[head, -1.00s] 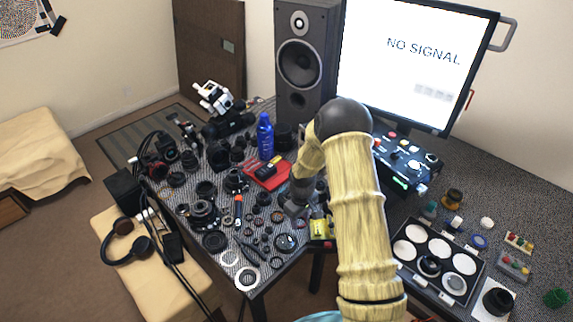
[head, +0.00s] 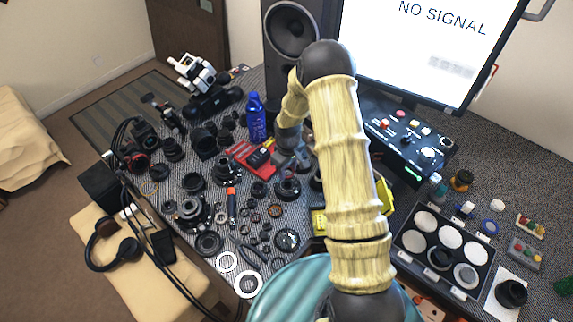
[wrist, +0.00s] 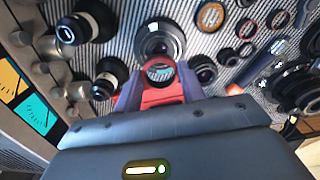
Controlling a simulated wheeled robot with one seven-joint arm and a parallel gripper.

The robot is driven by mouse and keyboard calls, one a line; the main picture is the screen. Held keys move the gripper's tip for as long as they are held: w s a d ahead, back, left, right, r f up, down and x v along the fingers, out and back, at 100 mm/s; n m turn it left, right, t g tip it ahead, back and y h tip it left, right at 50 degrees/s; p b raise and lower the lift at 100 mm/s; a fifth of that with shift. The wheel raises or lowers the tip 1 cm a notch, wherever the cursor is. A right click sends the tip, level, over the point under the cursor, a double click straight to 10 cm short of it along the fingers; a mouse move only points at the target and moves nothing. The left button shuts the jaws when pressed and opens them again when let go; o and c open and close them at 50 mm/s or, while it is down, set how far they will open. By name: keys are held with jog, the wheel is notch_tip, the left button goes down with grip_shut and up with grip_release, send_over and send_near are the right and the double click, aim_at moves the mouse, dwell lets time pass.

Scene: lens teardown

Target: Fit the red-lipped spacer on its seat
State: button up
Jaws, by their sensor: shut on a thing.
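My gripper (wrist: 158,88) is shut on the red-lipped spacer (wrist: 161,70), a small ring with a red rim held between the fingertips in the wrist view. A dark round lens part (wrist: 160,38) with a pale ring stands just beyond the spacer. I cannot tell whether the two touch, or whether this part is the seat. In the head view my gripper (head: 290,158) is low over the parts at the table's back middle, just right of a red tray (head: 240,150). The spacer is too small or hidden to make out there.
Lens barrels (wrist: 88,25) and several loose rings (wrist: 210,16) stand close around the gripper. A blue bottle (head: 256,120) and a tall speaker (head: 292,30) are behind it. A control box (head: 405,140) and a case of round discs (head: 445,245) are to the right.

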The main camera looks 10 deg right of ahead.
aim_at(288, 185)
jog(key=shift+f, duration=0.1)
jog(key=shift+f+b, duration=2)
jog(key=shift+f, duration=0.8)
jog(key=shift+s+d+f, duration=0.1)
jog(key=shift+f, duration=0.15)
dwell(0.8)
jog(key=o, duration=0.9)
jog(key=shift+s, duration=0.1)
jog(key=shift+c, duration=0.2)
jog(key=o, duration=0.5)
jog(key=shift+r+p, duration=2.35)
jog(key=shift+r, duration=1.2)
